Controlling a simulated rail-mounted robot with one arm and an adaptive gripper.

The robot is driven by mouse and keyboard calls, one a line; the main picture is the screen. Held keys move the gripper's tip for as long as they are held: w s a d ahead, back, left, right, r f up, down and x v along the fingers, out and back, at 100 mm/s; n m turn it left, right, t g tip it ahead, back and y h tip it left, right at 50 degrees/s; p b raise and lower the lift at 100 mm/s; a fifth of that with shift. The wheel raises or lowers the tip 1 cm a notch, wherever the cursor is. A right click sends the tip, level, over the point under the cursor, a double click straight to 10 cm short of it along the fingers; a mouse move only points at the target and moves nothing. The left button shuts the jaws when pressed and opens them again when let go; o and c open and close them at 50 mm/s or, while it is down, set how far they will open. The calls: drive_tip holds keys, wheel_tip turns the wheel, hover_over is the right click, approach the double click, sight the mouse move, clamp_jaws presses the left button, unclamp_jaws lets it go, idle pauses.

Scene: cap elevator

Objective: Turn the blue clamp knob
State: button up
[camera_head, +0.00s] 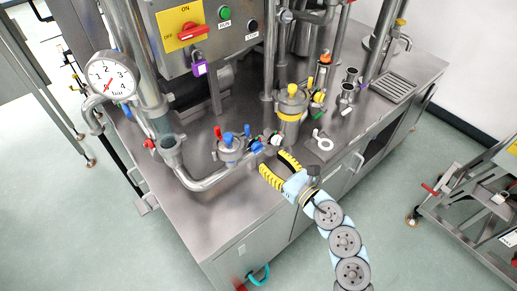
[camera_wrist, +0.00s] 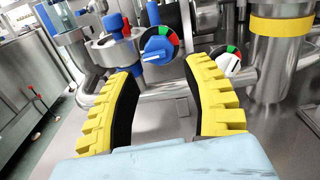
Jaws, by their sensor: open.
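Which one is the clamp knob I cannot tell for sure. My gripper (camera_head: 272,162) has two yellow padded fingers, open and empty, just in front of the knobs. In the wrist view the dial knob appears between and beyond the fingertips (camera_wrist: 160,68), with no visible contact.
A white dial knob (camera_head: 277,139) sits just right of the blue dial. A yellow-banded vessel (camera_head: 291,103) stands behind it. A steel pipe (camera_head: 205,182) bends along the left of the small vessel. The front strip of the bench (camera_head: 235,210) is clear.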

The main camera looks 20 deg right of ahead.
sight(258, 149)
drive_tip(key=x, duration=0.6)
drive_tip(key=shift+w+a, duration=0.1)
drive_tip(key=shift+w, duration=0.15)
clamp_jaws()
